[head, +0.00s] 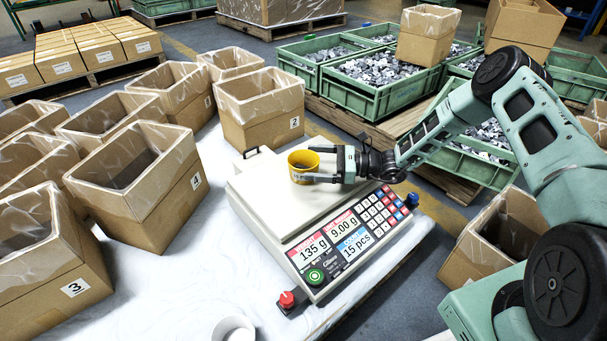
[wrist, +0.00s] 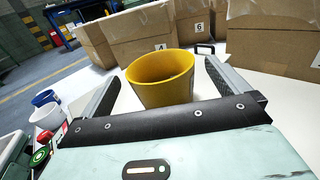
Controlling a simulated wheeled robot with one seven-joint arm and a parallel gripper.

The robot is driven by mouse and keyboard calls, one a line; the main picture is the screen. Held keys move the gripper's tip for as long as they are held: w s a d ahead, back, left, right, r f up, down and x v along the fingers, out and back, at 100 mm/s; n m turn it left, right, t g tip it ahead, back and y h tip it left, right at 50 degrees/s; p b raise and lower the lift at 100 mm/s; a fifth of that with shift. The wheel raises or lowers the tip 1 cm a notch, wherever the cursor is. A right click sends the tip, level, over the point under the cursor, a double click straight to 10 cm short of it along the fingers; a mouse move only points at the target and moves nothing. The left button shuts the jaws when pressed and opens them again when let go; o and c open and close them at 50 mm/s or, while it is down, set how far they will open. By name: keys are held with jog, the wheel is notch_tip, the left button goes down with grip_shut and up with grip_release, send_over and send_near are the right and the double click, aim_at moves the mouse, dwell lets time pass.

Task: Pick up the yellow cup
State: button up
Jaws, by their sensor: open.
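The yellow cup (head: 303,167) stands upright on the pan of the white counting scale (head: 250,200). In the wrist view the yellow cup (wrist: 163,82) is between the two fingers of my gripper (wrist: 160,88). In the head view my gripper (head: 322,164) reaches in from the right, low over the scale pan, with a finger on either side of the cup. The jaws are open, and in the wrist view gaps show between the cup and both fingers. The lower part of the cup is hidden in the wrist view by the gripper body.
Lined cardboard boxes (head: 262,110) stand behind and left of the scale. A white cup (head: 233,328) stands at the front edge; white and blue cups (wrist: 46,98) show in the wrist view. Green crates (head: 375,95) of metal parts are behind.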

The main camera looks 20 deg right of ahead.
aim_at(289, 160)
jog(key=b+x, duration=0.2)
jog(key=x, duration=0.1)
jog(key=shift+a+f, duration=0.1)
jog(key=shift+f, duration=0.05)
jog(key=shift+w+a, duration=0.1)
jog(key=shift+a, duration=0.05)
jog(key=c, duration=1.2)
jog(key=shift+o, duration=0.2)
